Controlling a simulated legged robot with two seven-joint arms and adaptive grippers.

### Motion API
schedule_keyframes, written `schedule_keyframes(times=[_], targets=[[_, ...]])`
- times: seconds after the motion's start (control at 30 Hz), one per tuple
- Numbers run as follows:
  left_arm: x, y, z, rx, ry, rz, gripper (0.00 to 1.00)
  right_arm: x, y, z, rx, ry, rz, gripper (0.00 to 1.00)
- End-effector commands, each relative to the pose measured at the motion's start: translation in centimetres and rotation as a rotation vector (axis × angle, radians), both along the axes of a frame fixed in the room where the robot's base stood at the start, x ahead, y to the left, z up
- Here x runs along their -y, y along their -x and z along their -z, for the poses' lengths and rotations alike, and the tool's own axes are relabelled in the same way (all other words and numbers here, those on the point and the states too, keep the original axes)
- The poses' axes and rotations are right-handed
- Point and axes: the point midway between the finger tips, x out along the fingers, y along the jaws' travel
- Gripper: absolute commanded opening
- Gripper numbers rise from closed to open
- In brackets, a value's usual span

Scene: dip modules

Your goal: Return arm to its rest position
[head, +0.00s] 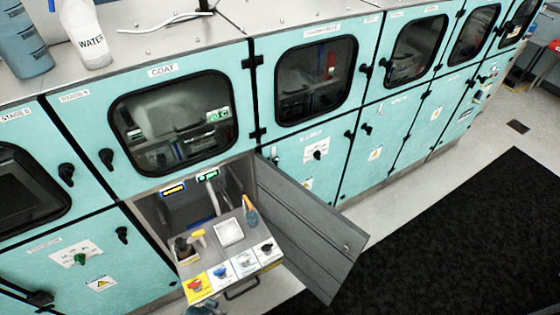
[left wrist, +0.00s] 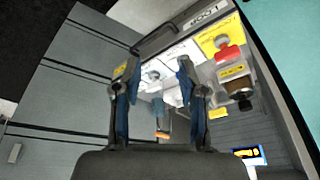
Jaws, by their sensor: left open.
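My left gripper (left wrist: 158,85) is open in the left wrist view, its two fingers apart with nothing held between them. Beyond the fingers is the pulled-out drawer panel (left wrist: 183,50) with its labelled knobs, the red knob (left wrist: 227,53) on a yellow label nearest the right. In the head view, a small dark shape at the bottom edge below the drawer may be part of my left gripper; it is mostly cut off. My right gripper is in neither view.
The head view shows an open compartment with its grey door (head: 305,235) swung out right. The drawer holds a white tray (head: 229,232), an orange-tipped tool (head: 250,213) and a dark bottle (head: 183,248). Teal cabinets line the wall. A black mat (head: 470,240) covers clear floor right.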

Motion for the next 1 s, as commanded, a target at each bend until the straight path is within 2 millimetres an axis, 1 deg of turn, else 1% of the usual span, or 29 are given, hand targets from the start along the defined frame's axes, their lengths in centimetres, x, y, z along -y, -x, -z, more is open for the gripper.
schedule_keyframes(times=[0.03, 0.17, 0.27, 0.37, 0.47, 0.5, 0.57, 0.6, 0.67, 0.7, 0.73, 0.77, 0.8, 0.83, 0.9, 1.0], targets=[[0.1, -0.2, 1.8, -0.008, 0.0, 0.001, 0.42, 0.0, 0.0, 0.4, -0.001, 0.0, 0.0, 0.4], [0.2, -0.5, 6.0, -0.024, -0.001, 0.005, 0.42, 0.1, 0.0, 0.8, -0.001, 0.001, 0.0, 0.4], [0.3, -0.5, 9.7, -0.039, -0.001, 0.009, 0.42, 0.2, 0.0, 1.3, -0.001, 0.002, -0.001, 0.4], [0.3, -0.1, 14.2, -0.056, -0.002, 0.012, 0.42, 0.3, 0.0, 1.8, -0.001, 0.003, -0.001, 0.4], [0.2, 1.0, 20.0, -0.078, -0.004, 0.016, 0.42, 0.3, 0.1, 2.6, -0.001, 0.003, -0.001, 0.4], [0.1, 1.7, 22.7, -0.088, -0.005, 0.017, 0.42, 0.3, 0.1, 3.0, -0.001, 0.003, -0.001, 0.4], [-0.1, 3.3, 27.0, -0.107, -0.007, 0.021, 0.42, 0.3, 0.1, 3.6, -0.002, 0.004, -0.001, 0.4], [-0.3, 4.6, 29.6, -0.119, -0.008, 0.023, 0.42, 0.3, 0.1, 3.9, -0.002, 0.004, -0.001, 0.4], [-0.6, 6.7, 33.4, -0.135, -0.01, 0.028, 0.42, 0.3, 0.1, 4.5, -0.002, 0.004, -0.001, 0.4], [-0.8, 8.3, 35.6, -0.145, -0.011, 0.029, 0.42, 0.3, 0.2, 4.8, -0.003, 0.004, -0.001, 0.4], [-1.0, 9.6, 37.1, -0.154, -0.012, 0.031, 0.42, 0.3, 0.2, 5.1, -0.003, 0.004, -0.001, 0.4], [-1.2, 10.8, 38.5, -0.161, -0.013, 0.033, 0.42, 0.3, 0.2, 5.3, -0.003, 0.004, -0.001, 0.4], [-1.5, 12.5, 40.1, -0.17, -0.014, 0.035, 0.42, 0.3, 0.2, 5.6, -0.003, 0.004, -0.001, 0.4], [-1.8, 13.6, 41.1, -0.176, -0.016, 0.037, 0.42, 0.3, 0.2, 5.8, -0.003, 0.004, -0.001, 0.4], [-2.2, 16.0, 42.9, -0.188, -0.018, 0.04, 0.42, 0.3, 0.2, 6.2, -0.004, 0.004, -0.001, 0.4], [-2.7, 18.6, 44.3, -0.199, -0.02, 0.043, 0.42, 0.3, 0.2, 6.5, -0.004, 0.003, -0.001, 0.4]])
